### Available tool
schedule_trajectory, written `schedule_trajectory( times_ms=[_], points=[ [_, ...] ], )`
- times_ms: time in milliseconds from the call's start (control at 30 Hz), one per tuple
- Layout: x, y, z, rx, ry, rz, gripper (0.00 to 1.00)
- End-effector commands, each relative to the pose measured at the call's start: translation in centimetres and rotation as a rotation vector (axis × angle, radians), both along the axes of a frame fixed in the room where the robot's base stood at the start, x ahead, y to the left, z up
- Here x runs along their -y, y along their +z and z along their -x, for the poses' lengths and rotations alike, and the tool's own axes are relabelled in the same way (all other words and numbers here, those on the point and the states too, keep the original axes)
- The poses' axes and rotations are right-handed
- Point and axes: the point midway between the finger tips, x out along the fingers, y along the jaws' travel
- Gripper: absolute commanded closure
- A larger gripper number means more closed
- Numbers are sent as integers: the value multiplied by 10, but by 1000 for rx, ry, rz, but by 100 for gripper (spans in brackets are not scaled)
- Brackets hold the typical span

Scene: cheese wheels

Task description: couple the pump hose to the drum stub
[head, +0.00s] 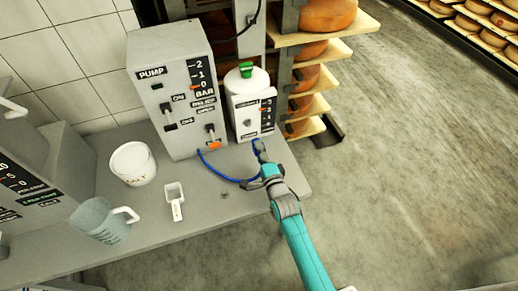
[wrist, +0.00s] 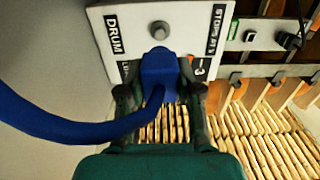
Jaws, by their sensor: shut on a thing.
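The blue pump hose (head: 226,178) runs from the low front of the grey pump box (head: 168,90) across the table to my gripper (head: 260,154). In the wrist view my gripper (wrist: 160,90) is shut on the hose's blue end piece (wrist: 160,68). The white panel labelled DRUM (wrist: 125,45) is just beyond it, with a round grey fitting (wrist: 159,29) that shows clear of the end piece. I cannot tell whether that fitting is the stub or whether the end piece touches the panel. The white drum unit (head: 250,105) stands right of the pump.
A white tub (head: 132,163), a white scoop (head: 175,200) and a clear jug (head: 103,222) stand on the grey table (head: 215,225), left of my arm. Shelves of cheese wheels (head: 308,80) stand behind and right of the drum unit. The floor at right is clear.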

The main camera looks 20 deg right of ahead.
Motion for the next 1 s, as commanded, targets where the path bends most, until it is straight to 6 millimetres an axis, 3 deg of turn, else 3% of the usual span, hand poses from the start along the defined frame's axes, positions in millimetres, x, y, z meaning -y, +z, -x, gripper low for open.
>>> schedule_trajectory(
  times_ms=[267, 1000],
  points=[
    [-1, 0, 1, 1, 2, -1, 100],
    [-1, 1, -54, 2, 2, -1, 100]
  ],
)
